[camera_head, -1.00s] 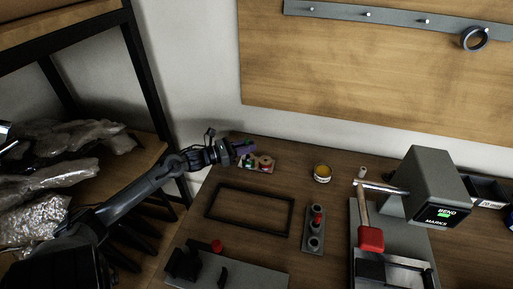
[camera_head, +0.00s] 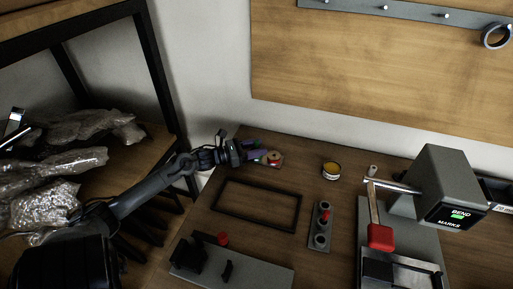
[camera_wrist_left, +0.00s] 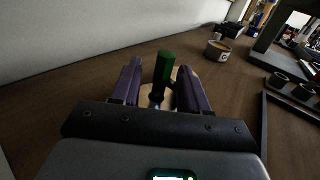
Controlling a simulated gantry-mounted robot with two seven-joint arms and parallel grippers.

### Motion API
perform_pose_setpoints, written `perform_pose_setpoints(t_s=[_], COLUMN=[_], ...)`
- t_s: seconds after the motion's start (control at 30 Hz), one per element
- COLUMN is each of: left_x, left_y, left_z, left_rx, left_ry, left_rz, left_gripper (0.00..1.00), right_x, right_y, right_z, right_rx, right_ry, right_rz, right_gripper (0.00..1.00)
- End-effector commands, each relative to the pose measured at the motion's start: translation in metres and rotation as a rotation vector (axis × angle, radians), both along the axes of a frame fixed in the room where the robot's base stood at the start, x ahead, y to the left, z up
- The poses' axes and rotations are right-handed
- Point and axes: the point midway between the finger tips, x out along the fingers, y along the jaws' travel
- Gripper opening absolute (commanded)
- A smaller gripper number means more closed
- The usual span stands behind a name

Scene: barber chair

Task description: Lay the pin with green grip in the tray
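The pin with green grip (camera_wrist_left: 164,68) stands upright between the purple fingers of my left gripper (camera_wrist_left: 160,88) in the left wrist view. The fingers are apart, with gaps visible beside the grip. In the head view, my left gripper (camera_head: 257,156) is at the small holder with coloured pieces (camera_head: 277,163) at the table's back left, hiding part of it. A round tan piece (camera_wrist_left: 147,97) shows below the pin. A dark rectangular frame, apparently the tray (camera_head: 258,224), lies empty in front of the holder. My right gripper is out of view.
A yellow-topped tin (camera_head: 331,171) stands right of the holder. A grey block with round sockets and a red piece (camera_head: 320,226) is right of the tray. A bending machine (camera_head: 449,187) stands at the right; a grey fixture (camera_head: 250,277) is in front. The wall (camera_head: 218,100) rises behind.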

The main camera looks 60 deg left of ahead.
Motion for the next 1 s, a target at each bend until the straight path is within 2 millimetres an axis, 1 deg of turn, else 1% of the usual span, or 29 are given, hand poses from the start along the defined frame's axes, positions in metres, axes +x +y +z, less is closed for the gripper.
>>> perform_pose_setpoints(t_s=[0.43,0.57,0.8,1.0], left_x=[0.0,-0.017,-0.06,-0.093], left_y=[0.0,0.004,0.013,0.021], left_z=[0.0,0.002,0.003,0.002], left_rx=[-0.001,0.001,-0.001,0.0], left_ry=[-0.002,0.004,0.006,0.004], left_rz=[0.001,0.002,0.001,0.002], left_gripper=[0.45,0.45,0.45,0.45], right_x=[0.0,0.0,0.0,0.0], right_y=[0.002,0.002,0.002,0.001], right_z=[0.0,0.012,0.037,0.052], right_rx=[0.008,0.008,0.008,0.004], right_ry=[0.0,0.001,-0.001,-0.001], right_rz=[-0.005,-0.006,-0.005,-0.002], right_gripper=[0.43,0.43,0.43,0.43])
